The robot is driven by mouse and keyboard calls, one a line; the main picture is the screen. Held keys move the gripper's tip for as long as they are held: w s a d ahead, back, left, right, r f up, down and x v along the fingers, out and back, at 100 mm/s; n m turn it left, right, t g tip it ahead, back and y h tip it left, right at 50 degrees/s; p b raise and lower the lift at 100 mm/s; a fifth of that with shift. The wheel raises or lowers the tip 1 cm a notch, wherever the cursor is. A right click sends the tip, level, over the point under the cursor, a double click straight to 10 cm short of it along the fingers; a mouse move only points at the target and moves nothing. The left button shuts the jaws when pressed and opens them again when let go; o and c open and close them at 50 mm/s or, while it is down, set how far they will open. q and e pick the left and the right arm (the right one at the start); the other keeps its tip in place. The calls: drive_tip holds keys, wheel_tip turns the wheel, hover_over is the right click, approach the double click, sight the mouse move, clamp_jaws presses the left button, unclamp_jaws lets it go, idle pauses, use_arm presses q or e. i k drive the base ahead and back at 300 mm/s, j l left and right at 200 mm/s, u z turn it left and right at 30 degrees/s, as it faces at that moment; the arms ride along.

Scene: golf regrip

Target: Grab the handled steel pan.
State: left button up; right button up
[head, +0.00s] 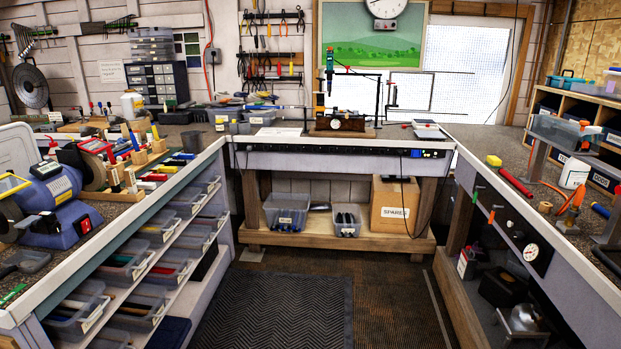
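I cannot tell for sure which thing is the handled steel pan. A shiny, rounded metal vessel (525,318) sits low on the shelf under the right bench, at the bottom right of the head view. Its handle is not clear at this size. A round, dark metal disc (31,86) hangs on the wall at the far left. Neither of my grippers shows in the head view, so nothing is seen in contact with these things.
Benches stand at left (150,205), back (300,160) and right (560,250). A dark mat (280,312) lies on the open floor between them. A black box (503,287) is beside the metal vessel. A spares carton (394,205) stands under the back bench.

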sight(347, 114)
drive_tip(key=i, duration=1.9)
